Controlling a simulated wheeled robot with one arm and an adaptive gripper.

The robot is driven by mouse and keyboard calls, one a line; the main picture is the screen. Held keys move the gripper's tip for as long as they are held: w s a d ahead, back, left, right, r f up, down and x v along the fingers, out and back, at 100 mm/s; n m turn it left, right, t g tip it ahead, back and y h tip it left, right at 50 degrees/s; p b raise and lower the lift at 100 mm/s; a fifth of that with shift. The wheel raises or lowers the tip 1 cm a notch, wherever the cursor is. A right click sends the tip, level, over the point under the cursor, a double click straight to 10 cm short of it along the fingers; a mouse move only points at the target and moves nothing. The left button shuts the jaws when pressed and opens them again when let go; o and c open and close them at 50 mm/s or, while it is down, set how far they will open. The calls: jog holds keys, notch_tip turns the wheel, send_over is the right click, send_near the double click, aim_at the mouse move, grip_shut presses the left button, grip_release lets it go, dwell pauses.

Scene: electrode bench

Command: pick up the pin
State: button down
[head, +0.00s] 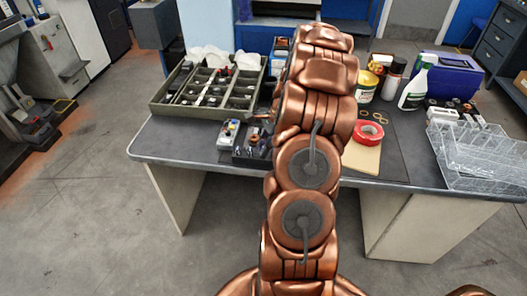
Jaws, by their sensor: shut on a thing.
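My copper arm reaches over the bench and fills the middle of the head view. It hides my gripper, so I cannot see its jaws or anything between them. I cannot make out the pin. A dark block (243,158) with small upright pieces stands on the bench just left of my arm. The pieces are too small to tell apart, and my arm covers the right side of that area.
A grey compartment tray (157,106) with small parts stands at the left on the bench (160,140). Right of my arm are red tape (367,133), a yellow can (366,86), a spray bottle (414,88), a blue case (455,78) and clear trays (485,160).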

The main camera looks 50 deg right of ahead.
jog(key=shift+r+b, duration=0.4)
jog(key=shift+r, duration=0.55)
jog(key=s+d+r+b, duration=0.1)
jog(key=s+b, duration=0.2)
jog(key=s, duration=1.3)
jog(key=shift+r, duration=0.3)
jog(key=shift+d, duration=0.1)
